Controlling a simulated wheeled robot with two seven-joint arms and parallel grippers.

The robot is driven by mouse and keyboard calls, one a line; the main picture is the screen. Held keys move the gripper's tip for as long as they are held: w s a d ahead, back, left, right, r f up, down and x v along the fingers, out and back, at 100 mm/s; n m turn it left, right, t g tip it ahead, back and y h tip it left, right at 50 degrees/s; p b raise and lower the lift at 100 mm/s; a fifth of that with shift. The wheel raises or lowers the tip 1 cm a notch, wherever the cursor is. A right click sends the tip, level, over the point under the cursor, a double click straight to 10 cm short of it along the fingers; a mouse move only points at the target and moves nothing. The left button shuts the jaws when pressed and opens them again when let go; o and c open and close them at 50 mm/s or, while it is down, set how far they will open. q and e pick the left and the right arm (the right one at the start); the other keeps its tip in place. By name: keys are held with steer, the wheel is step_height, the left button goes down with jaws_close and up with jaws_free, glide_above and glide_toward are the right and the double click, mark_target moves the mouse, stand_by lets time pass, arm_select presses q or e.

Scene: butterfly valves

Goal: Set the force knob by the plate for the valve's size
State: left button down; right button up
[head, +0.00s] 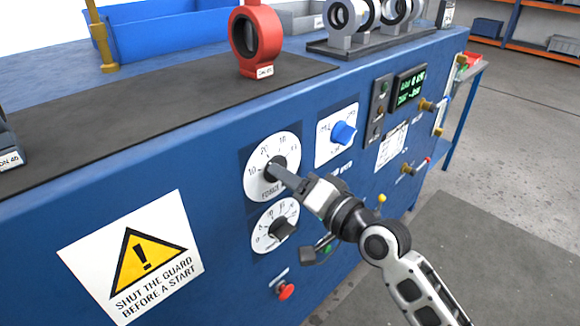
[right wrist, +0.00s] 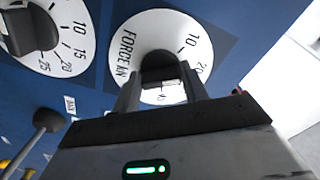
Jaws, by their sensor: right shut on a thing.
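The force knob (head: 276,163) is dark and sits on a round white dial (head: 258,186) marked FORCE on the blue bench front. My right gripper (head: 284,174) is shut on this knob. In the right wrist view the two fingers (right wrist: 165,92) flank the dark knob (right wrist: 158,62), with FORCE kN and a 10 readable on the dial (right wrist: 135,30). The exact pointer setting cannot be read. A white printed plate (head: 392,147) is on the panel to the right, its text too small to read. A red valve (head: 256,38) with a DN label stands on the bench top. My left gripper is not in view.
A second dial (head: 262,240) with a dark knob is just below. A blue knob (head: 343,132) on a white plate is at the upper right, near a lit green display (head: 410,85). A red button (head: 286,291) and a warning sign (head: 132,258) are lower down.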

arm_select(q)
steer(key=p, duration=0.2)
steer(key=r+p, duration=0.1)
steer(key=p, duration=0.1)
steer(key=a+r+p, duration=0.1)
steer(key=p, duration=0.1)
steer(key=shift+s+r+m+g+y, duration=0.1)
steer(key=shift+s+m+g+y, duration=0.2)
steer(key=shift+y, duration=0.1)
arm_select(e)
steer(key=m, duration=1.1)
steer(key=shift+r, duration=0.25)
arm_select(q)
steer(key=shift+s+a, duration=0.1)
arm_select(e)
steer(key=o, duration=1)
